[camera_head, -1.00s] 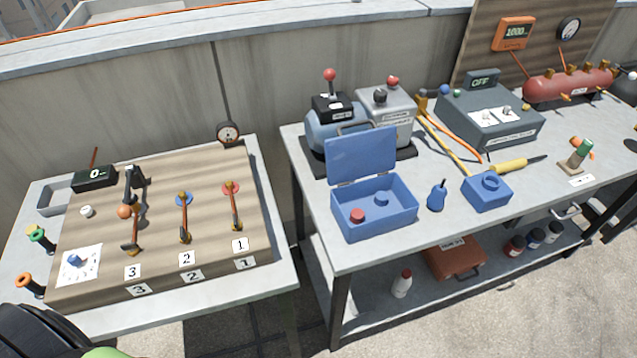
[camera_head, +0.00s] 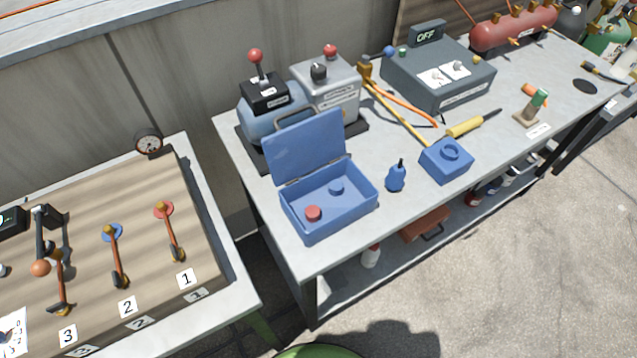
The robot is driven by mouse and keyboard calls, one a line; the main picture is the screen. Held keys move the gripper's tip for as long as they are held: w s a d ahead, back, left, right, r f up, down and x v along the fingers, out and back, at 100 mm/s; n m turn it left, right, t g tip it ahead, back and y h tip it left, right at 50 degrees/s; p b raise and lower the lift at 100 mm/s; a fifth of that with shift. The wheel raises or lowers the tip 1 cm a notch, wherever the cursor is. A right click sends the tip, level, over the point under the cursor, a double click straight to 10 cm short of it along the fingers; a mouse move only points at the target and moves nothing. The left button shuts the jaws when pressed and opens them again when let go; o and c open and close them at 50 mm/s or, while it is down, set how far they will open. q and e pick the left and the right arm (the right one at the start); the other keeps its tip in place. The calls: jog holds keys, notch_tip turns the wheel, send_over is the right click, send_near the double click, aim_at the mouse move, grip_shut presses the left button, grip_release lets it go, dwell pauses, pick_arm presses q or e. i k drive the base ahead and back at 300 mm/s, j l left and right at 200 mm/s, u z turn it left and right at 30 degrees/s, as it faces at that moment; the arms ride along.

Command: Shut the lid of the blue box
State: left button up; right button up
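The blue box (camera_head: 331,211) stands on the grey workbench near its front left corner. Its lid (camera_head: 304,146) is open and stands up at the back edge, leaning slightly back. Neither of my grippers shows in the head view.
Behind the lid stand a blue machine with a red-knobbed lever (camera_head: 256,75) and a grey unit (camera_head: 328,88). Right of the box are a small blue bulb (camera_head: 397,176) and a blue block (camera_head: 446,160). A lever board (camera_head: 140,220) lies on the left table.

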aim_at(297, 150)
jog(key=k, duration=0.5)
jog(key=k+j+z, duration=0.1)
jog(key=j, duration=0.25)
jog(key=k+j+z, duration=0.1)
jog(key=j, duration=0.25)
